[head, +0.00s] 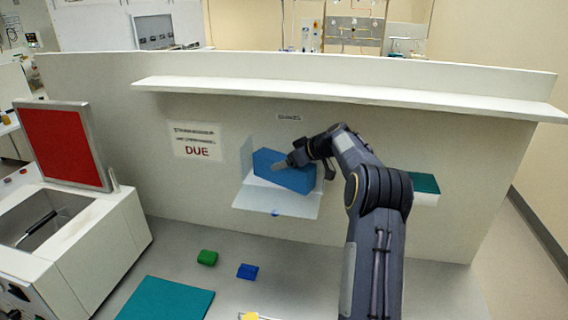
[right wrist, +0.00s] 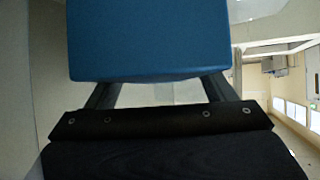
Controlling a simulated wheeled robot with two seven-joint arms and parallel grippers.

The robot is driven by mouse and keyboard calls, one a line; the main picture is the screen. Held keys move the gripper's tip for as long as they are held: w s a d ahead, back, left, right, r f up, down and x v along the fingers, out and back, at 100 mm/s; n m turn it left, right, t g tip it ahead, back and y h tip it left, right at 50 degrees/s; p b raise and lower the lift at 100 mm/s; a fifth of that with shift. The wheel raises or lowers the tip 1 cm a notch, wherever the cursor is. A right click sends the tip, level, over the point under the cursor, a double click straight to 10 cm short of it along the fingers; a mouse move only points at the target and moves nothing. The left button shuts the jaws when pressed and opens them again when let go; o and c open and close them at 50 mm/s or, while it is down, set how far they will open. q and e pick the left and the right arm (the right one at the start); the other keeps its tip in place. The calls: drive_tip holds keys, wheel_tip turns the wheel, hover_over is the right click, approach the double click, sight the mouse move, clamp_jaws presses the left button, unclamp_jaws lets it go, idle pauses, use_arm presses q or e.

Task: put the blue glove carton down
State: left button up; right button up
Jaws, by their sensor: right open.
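The blue glove carton (head: 284,172) is at a small white wall holder (head: 262,200) with a fold-down front, under a small label on the partition. It appears to sit on the holder, but its underside is hidden. My right gripper (head: 305,164) is open at the carton's upper right, with one finger in front of its face. In the right wrist view the carton (right wrist: 148,40) fills the upper middle, and the fingers of my right gripper (right wrist: 158,92) run up on either side towards it, their tips hidden behind it. My left gripper is out of view.
A long white shelf (head: 330,95) runs along the partition above the arm. A teal-topped box (head: 424,184) is right of the arm. A green block (head: 207,258), a blue block (head: 247,271) and a teal mat (head: 166,300) lie on the counter. A white unit with a red panel (head: 56,146) stands left.

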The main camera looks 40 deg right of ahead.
drive_tip(key=b+v, duration=0.2)
drive_tip(key=v, duration=0.8)
drive_tip(key=shift+s+d+r+b, duration=0.1)
drive_tip(key=shift+b, duration=0.25)
drive_tip(key=s+a+m+g, duration=0.1)
drive_tip(key=s+a, duration=0.4)
drive_tip(key=a, duration=0.3)
drive_tip(key=s+a+m+g+y, duration=0.1)
drive_tip(key=s+a, duration=0.3)
drive_tip(key=a, duration=0.4)
drive_tip(key=s+a+m+g, duration=0.1)
drive_tip(key=s+a, duration=0.4)
drive_tip(key=a, duration=0.3)
drive_tip(key=s+a+f+m+g, duration=0.1)
drive_tip(key=s+a+f, duration=0.5)
drive_tip(key=s, duration=0.2)
drive_tip(key=s+a+f+g, duration=0.1)
drive_tip(key=s+a+f, duration=0.5)
drive_tip(key=s, duration=0.3)
drive_tip(key=shift+s+a+f+m, duration=0.15)
drive_tip(key=shift+f+m, duration=0.25)
drive_tip(key=shift+f, duration=0.3)
